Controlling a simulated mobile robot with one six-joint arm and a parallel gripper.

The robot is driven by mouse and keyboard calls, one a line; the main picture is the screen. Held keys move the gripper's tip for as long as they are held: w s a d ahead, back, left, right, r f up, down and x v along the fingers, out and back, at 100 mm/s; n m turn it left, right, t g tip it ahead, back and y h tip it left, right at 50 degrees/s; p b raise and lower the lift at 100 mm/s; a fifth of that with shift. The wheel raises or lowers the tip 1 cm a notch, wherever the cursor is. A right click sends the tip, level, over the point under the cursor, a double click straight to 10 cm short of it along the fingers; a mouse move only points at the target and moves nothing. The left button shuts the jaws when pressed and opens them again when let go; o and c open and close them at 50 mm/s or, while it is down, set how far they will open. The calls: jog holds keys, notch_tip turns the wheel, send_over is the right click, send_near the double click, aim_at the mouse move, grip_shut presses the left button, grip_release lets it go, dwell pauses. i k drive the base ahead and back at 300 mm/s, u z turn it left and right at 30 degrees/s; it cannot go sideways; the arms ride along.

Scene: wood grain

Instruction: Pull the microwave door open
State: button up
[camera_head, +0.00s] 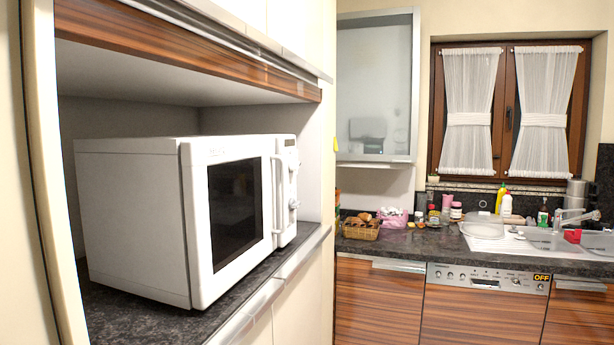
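A white microwave (130,220) stands on a dark stone shelf inside a cabinet niche at the left. Its door (200,230) has a dark window and faces right. The door looks shut, its edge close against the body. A white vertical handle (278,195) runs along the door's far edge, beside the control panel (288,190) with its knobs. My gripper is not in view, and nothing touches the handle.
The niche has a cream side panel (40,150) at the near left and a wood-trimmed top. Drawer fronts with metal handles (272,305) lie below the shelf. A counter (400,245) with a basket, jars, bottles and a sink stands at the back right.

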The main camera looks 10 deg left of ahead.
aim_at(229, 187)
jog(key=u, duration=0.15)
jog(key=i, duration=0.75)
jog(key=u, duration=0.55)
jog(key=k, duration=0.6)
jog(key=z, duration=0.45)
jog(key=k, duration=0.1)
jog(key=u, duration=0.6)
jog(key=i, duration=0.7)
jog(key=z, duration=0.05)
